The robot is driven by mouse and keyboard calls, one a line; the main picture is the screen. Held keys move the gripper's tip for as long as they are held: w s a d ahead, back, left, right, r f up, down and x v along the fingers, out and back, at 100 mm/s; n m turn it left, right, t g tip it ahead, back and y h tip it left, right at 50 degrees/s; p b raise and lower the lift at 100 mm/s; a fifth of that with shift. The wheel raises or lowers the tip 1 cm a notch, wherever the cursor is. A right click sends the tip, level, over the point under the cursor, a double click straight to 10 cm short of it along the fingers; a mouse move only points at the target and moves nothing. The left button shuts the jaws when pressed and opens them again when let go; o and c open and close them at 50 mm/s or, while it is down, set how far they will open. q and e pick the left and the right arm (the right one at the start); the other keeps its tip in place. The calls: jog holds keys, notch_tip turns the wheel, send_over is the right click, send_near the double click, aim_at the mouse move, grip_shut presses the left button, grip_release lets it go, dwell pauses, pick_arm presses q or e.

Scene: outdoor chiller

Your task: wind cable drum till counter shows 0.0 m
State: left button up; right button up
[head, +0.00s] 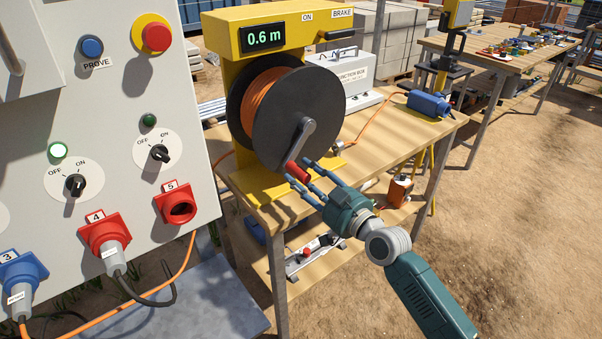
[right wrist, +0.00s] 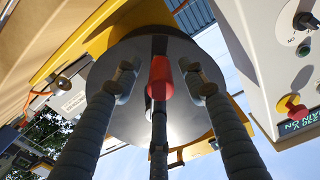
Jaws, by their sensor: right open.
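The cable drum (head: 290,118) is a dark reel with orange cable (head: 268,100) wound on it, in a yellow stand on a wooden table. Its counter (head: 264,38) reads 0.6 m. A grey crank (head: 309,138) points down and ends in a red handle (head: 298,171). My right gripper (head: 301,178) is open with its fingers around or beside the red handle; I cannot tell whether they touch it. In the right wrist view the red handle (right wrist: 160,77) lies between the spread fingers, in front of the drum's disc (right wrist: 185,115). My left gripper is not in view.
A brake lever (head: 340,35) sits on the stand's top, beside the ON and BRAKE labels. A grey panel with sockets and switches (head: 110,150) stands close at left. A junction box (head: 345,70) and a blue connector (head: 428,103) are on the table (head: 400,140). Open ground lies at right.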

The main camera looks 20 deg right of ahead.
jog(key=shift+w+a, duration=0.25)
jog(key=shift+w, duration=0.3)
grip_shut()
jog(key=shift+r, duration=0.1)
